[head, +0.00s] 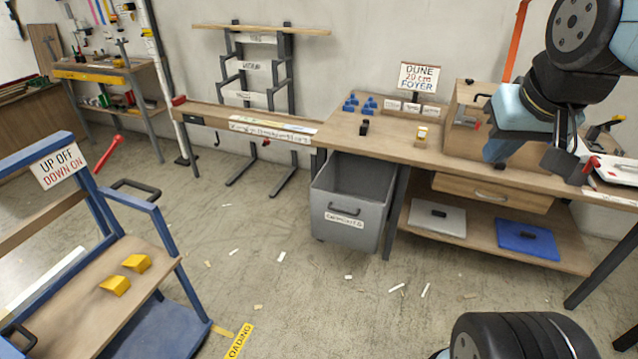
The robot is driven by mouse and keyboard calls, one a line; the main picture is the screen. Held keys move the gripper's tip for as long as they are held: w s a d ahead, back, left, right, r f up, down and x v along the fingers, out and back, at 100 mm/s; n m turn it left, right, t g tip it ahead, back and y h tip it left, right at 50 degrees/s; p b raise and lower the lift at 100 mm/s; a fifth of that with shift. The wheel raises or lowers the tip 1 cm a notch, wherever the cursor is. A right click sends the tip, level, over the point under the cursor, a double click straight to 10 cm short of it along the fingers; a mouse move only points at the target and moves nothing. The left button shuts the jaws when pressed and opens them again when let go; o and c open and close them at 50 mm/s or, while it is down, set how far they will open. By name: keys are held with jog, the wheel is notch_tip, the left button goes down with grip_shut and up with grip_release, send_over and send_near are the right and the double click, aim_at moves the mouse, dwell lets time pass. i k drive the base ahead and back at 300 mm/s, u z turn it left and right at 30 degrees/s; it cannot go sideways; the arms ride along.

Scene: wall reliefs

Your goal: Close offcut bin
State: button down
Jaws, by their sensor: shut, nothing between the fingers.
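The offcut bin (353,210) is a grey, open-topped box under the left part of the workbench. Its front leans out past the bench edge, so its dark inside shows from above. The front has a dark bar handle (343,211) and a white label (344,221), too small to read surely. My gripper (561,162) is at the upper right, over the right part of the bench, well away from the bin and touching nothing that I can see. It is shut and empty; its fingertips are hard to make out.
The workbench (398,140) carries blue pieces, a sign and a wooden box. Below it are a drawer (492,192) and a shelf (478,233) with two flat cases. A blue cart (120,270) stands at left. Scraps litter the open floor (300,300) before the bin.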

aim_at(351, 195)
jog(key=i, duration=0.85)
jog(key=u, duration=0.05)
